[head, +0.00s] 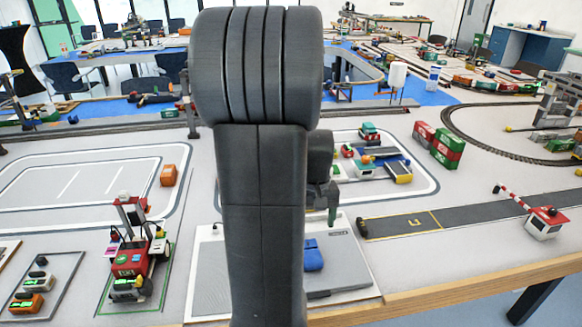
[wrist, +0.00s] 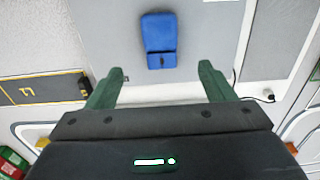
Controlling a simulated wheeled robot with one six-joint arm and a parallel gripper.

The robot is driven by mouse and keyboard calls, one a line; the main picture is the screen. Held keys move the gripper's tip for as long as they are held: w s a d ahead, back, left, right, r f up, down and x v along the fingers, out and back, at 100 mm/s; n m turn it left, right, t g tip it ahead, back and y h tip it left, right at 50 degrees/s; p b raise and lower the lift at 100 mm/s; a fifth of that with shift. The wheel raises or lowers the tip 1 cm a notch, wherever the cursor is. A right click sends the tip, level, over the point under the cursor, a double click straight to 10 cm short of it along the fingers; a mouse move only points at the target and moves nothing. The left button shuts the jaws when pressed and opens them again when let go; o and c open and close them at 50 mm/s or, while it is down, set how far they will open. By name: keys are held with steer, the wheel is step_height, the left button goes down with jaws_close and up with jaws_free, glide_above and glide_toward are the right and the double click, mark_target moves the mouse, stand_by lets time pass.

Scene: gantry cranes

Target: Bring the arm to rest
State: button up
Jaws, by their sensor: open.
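My gripper (wrist: 158,88) is open, with its two green fingers spread wide in the wrist view and nothing between them. A blue block-like object (wrist: 159,40) lies beyond the fingertips on a light grey surface, apart from the gripper. In the head view the blue object (head: 313,255) lies on a white and grey board near the table's front. My dark arm stands upright in the middle of the head view and hides part of the board. Part of my gripper (head: 331,203) shows just right of the arm, above the board.
A red wheeled vehicle (head: 133,258) stands at the left front. Red and green containers (head: 447,148) stand at right, near a curved rail track. A red and white barrier (head: 543,222) stands beside a dark road strip (head: 460,214). An orange block (head: 168,175) lies left of my arm.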

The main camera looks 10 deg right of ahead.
step_height(320, 180, down, 12)
steer(key=shift+f+b, duration=0.1)
steer(key=shift+b, duration=0.45)
steer(key=shift+w+r, duration=0.1)
steer(key=shift+r, duration=1.25)
